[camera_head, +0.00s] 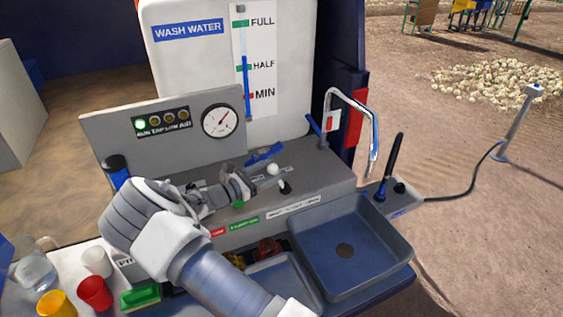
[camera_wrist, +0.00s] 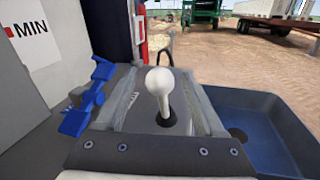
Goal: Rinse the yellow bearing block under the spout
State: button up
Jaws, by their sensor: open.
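My gripper (camera_head: 268,177) is open over the grey counter, its fingers apart on either side of a white ball-topped lever (camera_head: 272,169). In the wrist view the lever (camera_wrist: 158,82) stands between the two fingers (camera_wrist: 160,88), with a visible gap on each side. The curved metal spout (camera_head: 374,140) stands to the right, over the blue-grey basin (camera_head: 370,235). I cannot make out the yellow bearing block with certainty. Small yellowish and reddish items lie in the lower bay behind my forearm, partly hidden.
A blue valve handle (camera_head: 264,152) lies just behind the gripper; it also shows in the wrist view (camera_wrist: 84,112). A gauge panel (camera_head: 180,122) and white wash-water tank (camera_head: 190,65) rise behind. Cups, a jug (camera_head: 34,268) and a green sponge-like block (camera_head: 140,296) stand at lower left.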

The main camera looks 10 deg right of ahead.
jog(key=shift+x, duration=1.9)
grip_shut()
